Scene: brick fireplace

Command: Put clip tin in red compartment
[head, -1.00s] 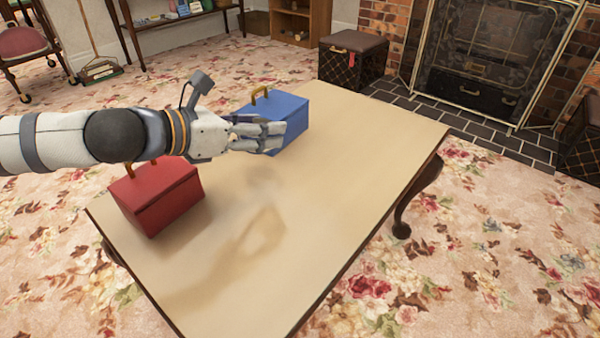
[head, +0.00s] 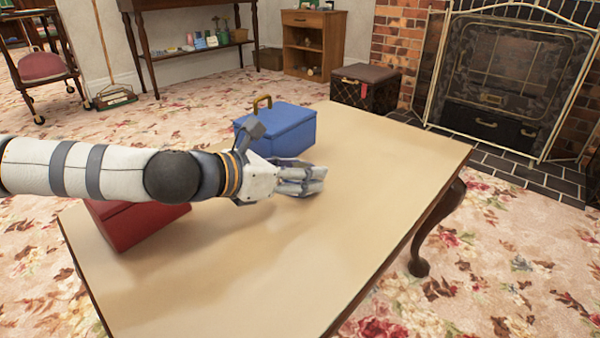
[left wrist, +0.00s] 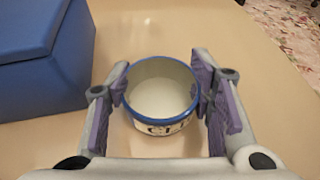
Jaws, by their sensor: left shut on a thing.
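The clip tin (left wrist: 162,118) is a round, open-topped white tin with a blue rim and dark lettering, seen in the left wrist view. My left gripper (left wrist: 162,103) has its two purple-padded fingers on either side of it, shut on it. In the head view my left gripper (head: 312,180) is over the table, just in front of the blue box, and hides most or all of the tin. I cannot tell whether the tin touches the tabletop. The red box (head: 130,226) stands at the table's left, partly hidden behind my arm. My right gripper is not in view.
The blue box (head: 285,132) with a brass handle stands at the table's back; it also shows close to the left of the gripper in the left wrist view (left wrist: 40,60). The table (head: 370,215) is bare at the right and front. A fireplace stands beyond.

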